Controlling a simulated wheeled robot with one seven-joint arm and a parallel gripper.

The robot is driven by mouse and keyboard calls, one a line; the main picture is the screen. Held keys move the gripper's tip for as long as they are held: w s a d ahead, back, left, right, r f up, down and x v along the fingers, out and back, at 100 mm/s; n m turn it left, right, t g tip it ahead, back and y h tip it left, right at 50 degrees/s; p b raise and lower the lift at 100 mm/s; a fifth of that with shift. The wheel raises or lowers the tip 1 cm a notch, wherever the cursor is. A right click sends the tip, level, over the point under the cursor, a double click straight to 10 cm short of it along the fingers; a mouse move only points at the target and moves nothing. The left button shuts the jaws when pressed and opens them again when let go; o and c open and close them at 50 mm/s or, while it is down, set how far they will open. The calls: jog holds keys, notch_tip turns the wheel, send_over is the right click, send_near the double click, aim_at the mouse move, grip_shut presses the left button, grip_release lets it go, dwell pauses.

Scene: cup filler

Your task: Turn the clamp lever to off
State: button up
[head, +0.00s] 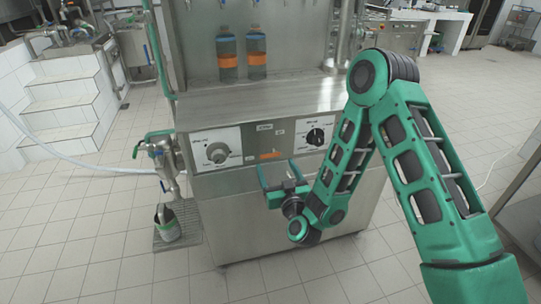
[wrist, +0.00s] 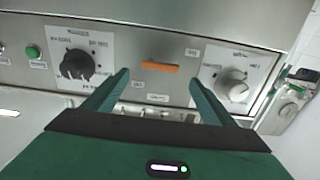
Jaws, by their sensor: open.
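A short orange bar (head: 269,155) sits on the machine's front panel between two round knobs; it looks like the clamp lever, though the labels are too small to read. It lies about level in the wrist view (wrist: 160,66). My gripper (head: 279,171) is open and empty in front of the panel, a little below the bar in the head view. In the wrist view, my gripper's fingertips (wrist: 158,76) stand either side of the bar, apart from it.
A silver knob (head: 217,153) is at the panel's left and a black knob (head: 316,137) at its right. The wrist view shows a green button (wrist: 33,52). Two bottles (head: 227,58) stand on the machine. A tap (head: 158,150) is at its left side. The tiled floor in front is clear.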

aim_at(270, 155)
jog(key=x, duration=0.8)
jog(key=shift+w+a, duration=0.1)
jog(key=shift+w, duration=0.1)
jog(key=c, duration=1.1)
